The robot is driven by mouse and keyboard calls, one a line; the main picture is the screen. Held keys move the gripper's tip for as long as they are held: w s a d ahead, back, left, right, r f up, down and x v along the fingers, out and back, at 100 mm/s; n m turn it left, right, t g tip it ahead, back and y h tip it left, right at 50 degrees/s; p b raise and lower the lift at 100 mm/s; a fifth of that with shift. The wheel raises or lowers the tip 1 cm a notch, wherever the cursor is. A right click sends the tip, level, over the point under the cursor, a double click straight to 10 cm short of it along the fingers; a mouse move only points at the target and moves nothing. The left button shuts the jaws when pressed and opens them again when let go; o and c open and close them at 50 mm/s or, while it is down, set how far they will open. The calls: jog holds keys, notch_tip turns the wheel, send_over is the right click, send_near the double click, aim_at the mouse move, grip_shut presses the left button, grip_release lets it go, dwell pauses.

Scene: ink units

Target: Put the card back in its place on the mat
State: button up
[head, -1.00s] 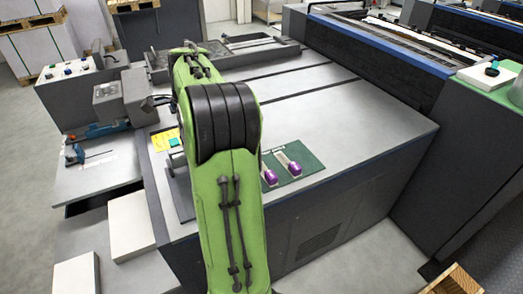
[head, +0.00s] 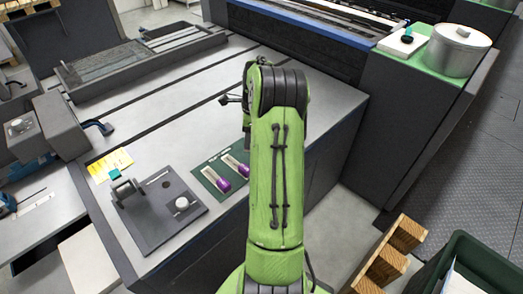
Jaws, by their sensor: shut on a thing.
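My gripper (head: 231,99) shows only as a small dark part at the left of the far end of my green arm, over the grey machine top. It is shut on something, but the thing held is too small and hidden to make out. No card can be made out for certain. The green mat (head: 208,180) lies on the machine top, left of my arm and nearer than my gripper. Two purple-handled tools, a left one (head: 222,185) and a right one (head: 243,170), lie on it. My arm hides part of the area to the mat's right.
A dark grey plate (head: 155,235) with a bracket and a white knob (head: 182,204) lies left of the mat. A yellow sheet (head: 104,163) with a teal block is beyond it. A pot (head: 460,50) stands at the upper right. The machine top beyond the mat is clear.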

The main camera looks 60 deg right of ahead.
notch_tip(320, 180, down, 7)
jog(key=shift+r+b, duration=0.15)
jog(key=shift+b, duration=0.35)
jog(key=shift+f, duration=0.25)
jog(key=o, duration=1.1)
jog(key=shift+o, duration=0.2)
